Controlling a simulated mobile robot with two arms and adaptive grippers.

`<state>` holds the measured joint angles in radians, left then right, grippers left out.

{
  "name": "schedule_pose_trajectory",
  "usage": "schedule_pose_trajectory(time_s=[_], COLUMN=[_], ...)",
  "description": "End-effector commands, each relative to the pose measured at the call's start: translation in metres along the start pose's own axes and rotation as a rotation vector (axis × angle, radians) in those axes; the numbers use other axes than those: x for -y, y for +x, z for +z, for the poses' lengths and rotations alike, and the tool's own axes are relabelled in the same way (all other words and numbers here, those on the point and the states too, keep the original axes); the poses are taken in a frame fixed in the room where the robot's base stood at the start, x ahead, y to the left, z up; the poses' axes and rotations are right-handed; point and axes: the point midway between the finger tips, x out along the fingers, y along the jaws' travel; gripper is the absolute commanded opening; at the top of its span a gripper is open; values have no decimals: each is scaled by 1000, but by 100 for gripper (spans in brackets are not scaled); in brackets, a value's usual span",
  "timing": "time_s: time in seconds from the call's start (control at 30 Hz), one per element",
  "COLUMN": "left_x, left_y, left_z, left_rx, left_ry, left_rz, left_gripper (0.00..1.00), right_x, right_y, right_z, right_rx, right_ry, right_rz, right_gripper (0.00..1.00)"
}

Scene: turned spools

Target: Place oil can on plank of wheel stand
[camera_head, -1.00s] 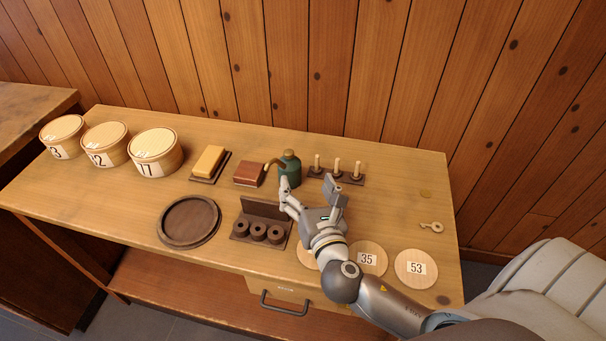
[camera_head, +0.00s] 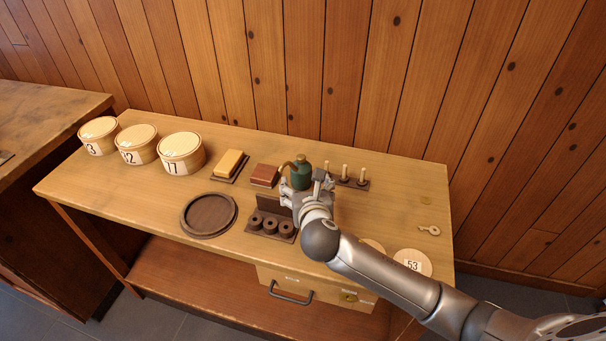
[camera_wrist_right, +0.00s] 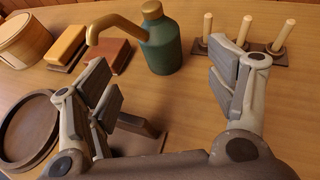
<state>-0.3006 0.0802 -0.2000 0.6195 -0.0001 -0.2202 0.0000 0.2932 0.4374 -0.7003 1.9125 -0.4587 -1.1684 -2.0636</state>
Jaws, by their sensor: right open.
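The dark green oil can (camera_head: 301,176) stands upright on the table, with a brass cap and a spout pointing left. It also shows in the right wrist view (camera_wrist_right: 163,48), ahead of the fingers. My right gripper (camera_head: 304,186) is open around the near side of the can, empty; in the wrist view its fingers (camera_wrist_right: 165,85) are spread wide, apart from the can. A dark wooden stand with three round wheels and an upright back board, likely the wheel stand (camera_head: 268,236), is at the table's front, partly hidden by my gripper. My left gripper is not in view.
A red-brown block (camera_head: 264,175) lies just left of the can, by the spout. A plank with three pegs (camera_head: 350,182) is close on the right. A yellow block (camera_head: 229,162), round boxes (camera_head: 182,154) and a dark round tray (camera_head: 209,228) are further left.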

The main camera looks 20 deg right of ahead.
Motion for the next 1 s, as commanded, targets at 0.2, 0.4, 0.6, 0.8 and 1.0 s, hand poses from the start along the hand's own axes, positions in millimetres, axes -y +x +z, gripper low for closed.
schedule_pose_trajectory(time_s=[0.2, 0.4, 0.6, 0.8, 1.0], left_x=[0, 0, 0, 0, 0], left_y=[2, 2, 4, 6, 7], left_z=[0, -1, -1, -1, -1], left_rx=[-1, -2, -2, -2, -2], left_ry=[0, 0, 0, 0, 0], left_rz=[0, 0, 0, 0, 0], left_gripper=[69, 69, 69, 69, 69], right_x=[0, 0, 0, -1, 0], right_y=[28, 38, 60, 85, 95], right_z=[0, 0, 0, 0, 0], right_rx=[0, 1, 1, 1, 1], right_ry=[1, 2, 3, 3, 2], right_rz=[-1, 0, -1, 0, 1], right_gripper=[78, 78, 78, 78, 78])
